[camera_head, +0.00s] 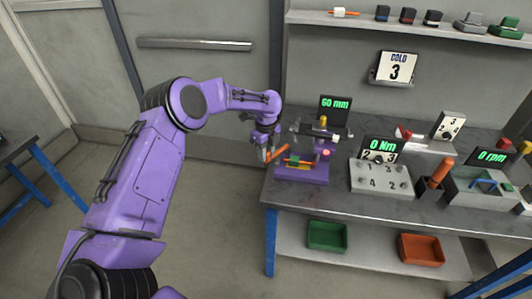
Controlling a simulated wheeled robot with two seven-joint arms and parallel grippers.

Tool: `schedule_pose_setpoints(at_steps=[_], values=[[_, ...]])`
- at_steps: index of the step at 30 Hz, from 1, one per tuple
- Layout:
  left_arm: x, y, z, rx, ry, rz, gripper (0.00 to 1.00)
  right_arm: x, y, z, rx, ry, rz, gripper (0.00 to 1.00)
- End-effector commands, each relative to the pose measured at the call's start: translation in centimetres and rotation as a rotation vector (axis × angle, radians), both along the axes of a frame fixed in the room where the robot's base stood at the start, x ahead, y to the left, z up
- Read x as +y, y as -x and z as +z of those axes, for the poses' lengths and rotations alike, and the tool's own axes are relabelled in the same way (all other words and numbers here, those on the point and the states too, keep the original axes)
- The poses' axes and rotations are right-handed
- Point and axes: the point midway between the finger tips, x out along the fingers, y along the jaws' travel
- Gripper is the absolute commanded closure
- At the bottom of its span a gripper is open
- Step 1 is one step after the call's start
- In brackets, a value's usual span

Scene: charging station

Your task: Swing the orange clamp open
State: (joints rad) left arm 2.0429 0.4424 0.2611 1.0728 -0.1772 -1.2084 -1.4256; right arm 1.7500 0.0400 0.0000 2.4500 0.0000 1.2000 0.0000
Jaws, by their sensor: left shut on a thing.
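The orange clamp (278,153) shows as a short, slanted orange bar at the left end of a purple fixture (301,174) on the workbench. My left gripper (267,154) reaches down from above, just off the bench's left edge. Its fingers are shut on the orange clamp's outer end, though the contact is small and partly hidden by the fingers. A green block (293,160) and another orange piece sit on the fixture right of the clamp. My right gripper is out of view.
A "60 mm" display (335,104) stands behind the fixture. A numbered grey plate (381,179) and a "0 Nm" display (381,146) are to its right. Green (327,236) and orange (421,249) bins sit on the lower shelf. The floor left of the bench is clear.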

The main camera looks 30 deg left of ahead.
Motion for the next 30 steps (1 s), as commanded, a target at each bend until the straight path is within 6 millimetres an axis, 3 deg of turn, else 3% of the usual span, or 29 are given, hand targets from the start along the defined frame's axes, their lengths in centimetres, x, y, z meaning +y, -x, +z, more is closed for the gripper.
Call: schedule_pose_setpoints(at_steps=[5, 6, 8, 9, 17, 20, 30], values=[[0.0, 0.2, -0.2, 0.005, 0.000, -0.001, 1.00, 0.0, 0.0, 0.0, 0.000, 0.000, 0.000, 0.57], [0.0, 0.2, -0.2, 0.005, 0.000, -0.001, 0.66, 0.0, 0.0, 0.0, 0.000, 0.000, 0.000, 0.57], [0.0, 0.2, -0.2, 0.005, 0.000, 0.000, 0.46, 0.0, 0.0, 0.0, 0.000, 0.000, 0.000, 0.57], [0.0, 0.1, -0.2, 0.004, 0.000, 0.000, 0.43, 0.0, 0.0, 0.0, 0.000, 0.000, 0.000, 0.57], [0.0, 0.0, 0.0, 0.001, 0.000, 0.001, 0.43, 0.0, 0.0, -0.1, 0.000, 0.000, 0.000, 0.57], [0.0, 0.0, 0.9, -0.001, 0.000, 0.001, 0.43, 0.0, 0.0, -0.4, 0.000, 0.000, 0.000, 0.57], [0.0, 0.0, 8.5, -0.001, -0.001, 0.000, 0.43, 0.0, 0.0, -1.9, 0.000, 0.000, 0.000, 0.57]])
